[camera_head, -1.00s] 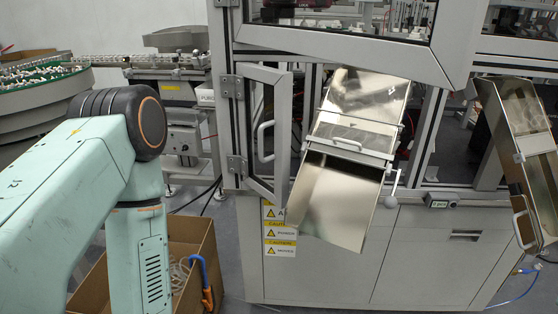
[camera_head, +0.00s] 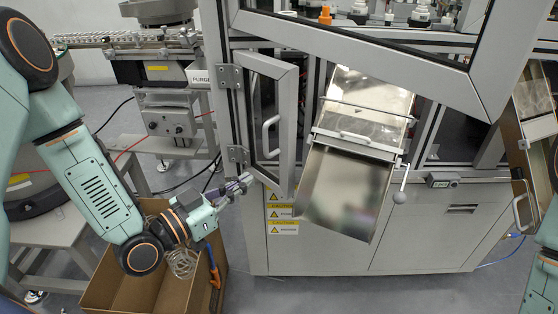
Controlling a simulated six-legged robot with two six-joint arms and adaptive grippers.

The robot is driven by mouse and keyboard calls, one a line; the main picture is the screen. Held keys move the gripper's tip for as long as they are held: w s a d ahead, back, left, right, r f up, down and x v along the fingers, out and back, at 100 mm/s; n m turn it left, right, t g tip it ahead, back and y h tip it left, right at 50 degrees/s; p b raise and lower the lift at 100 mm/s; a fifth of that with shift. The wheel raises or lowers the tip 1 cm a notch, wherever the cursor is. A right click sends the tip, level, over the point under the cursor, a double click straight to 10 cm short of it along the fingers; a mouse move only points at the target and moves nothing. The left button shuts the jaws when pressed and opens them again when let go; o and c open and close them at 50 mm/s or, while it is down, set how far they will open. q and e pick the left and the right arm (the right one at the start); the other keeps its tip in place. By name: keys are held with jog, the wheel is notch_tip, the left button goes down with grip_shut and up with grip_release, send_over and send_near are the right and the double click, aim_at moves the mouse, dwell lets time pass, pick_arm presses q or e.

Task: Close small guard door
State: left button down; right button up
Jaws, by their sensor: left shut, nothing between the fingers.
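The small guard door (camera_head: 286,150) is a grey-framed panel with a clear pane and a pale curved handle (camera_head: 268,136). It hangs on hinges at its left side and stands swung out from the machine frame (camera_head: 222,110). My left gripper (camera_head: 246,181) is shut and empty, just left of the door's lower corner, below the lower hinge. Whether it touches the door or frame I cannot tell. My right arm shows only at the right edge; its gripper is out of view.
A tilted metal chute (camera_head: 342,195) juts out right of the door, with a ball-ended lever (camera_head: 400,185) beside it. A cardboard box (camera_head: 150,290) stands on the floor below my left arm. A second chute (camera_head: 535,125) is at the far right.

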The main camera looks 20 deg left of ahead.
pick_arm(q)
jog(key=b, duration=0.2)
send_near(288, 154)
jog(key=x, duration=0.6)
jog(key=shift+w+d, duration=0.1)
jog(key=shift+w, duration=0.15)
jog(key=shift+w+d, duration=0.15)
jog(key=shift+d, duration=0.05)
jog(key=shift+a, duration=0.3)
jog(key=shift+d, duration=0.1)
jog(key=shift+w+d, duration=0.1)
